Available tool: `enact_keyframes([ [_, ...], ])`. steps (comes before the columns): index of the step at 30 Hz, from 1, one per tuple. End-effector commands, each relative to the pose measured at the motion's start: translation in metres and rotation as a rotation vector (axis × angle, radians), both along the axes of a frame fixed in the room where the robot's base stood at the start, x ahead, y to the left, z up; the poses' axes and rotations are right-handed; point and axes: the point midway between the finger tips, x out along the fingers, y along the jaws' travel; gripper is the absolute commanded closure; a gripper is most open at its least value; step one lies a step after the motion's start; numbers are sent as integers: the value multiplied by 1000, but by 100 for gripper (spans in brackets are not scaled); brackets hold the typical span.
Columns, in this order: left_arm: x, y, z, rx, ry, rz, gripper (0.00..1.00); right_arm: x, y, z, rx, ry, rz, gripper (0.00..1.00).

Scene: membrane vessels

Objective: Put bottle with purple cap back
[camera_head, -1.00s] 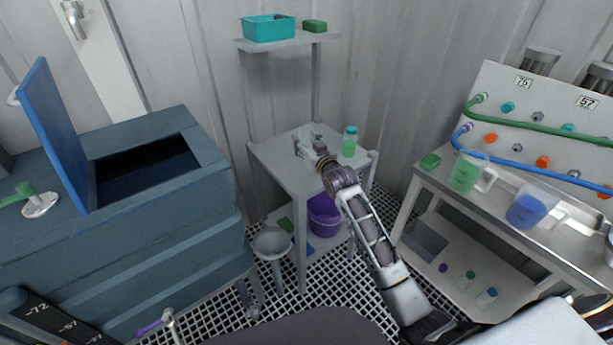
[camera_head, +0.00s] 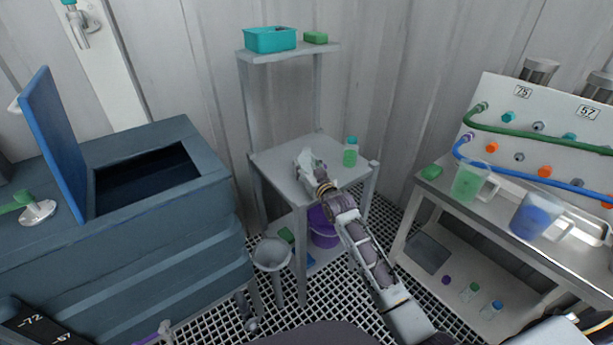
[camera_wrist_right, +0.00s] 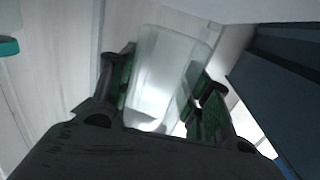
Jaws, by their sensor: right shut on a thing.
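My right gripper (camera_head: 309,165) is over the top of the small grey shelf stand (camera_head: 276,162). In the right wrist view its two fingers (camera_wrist_right: 160,92) are shut on a clear, whitish bottle (camera_wrist_right: 168,65), one finger on each side. No cap shows on the held bottle, and I cannot tell if it touches the surface. A small purple cap-like thing (camera_head: 446,280) is on the low shelf of the right bench. My left gripper is not in view.
A green bottle with a teal cap (camera_head: 350,153) stands right of the gripper. Bottles with green (camera_head: 469,293) and blue (camera_head: 491,309) caps are on the bench's low shelf. Green (camera_head: 467,184) and blue (camera_head: 530,218) jugs stand above. An open blue chest (camera_head: 205,160) is at left.

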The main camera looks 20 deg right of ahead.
Motion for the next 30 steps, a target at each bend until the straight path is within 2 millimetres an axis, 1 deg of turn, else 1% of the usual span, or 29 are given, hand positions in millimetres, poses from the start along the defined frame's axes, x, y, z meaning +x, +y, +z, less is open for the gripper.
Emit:
enact_keyframes([
  [6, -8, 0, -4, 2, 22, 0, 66, 0, 0, -18, 0, 2, 0, 100],
  [9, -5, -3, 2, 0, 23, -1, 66, 0, 0, -29, 1, 3, 0, 100],
  [12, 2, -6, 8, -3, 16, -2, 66, 0, 0, -36, 0, 1, 0, 100],
  [17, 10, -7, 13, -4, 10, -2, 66, 0, 0, -37, 0, 1, 0, 100],
  [27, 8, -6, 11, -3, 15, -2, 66, 0, 0, -40, 0, 1, 0, 100],
  [28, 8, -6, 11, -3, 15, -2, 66, 0, 0, -40, 0, 1, 0, 48],
  [30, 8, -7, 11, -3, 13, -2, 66, 0, 0, -40, 0, 1, 0, 39],
])
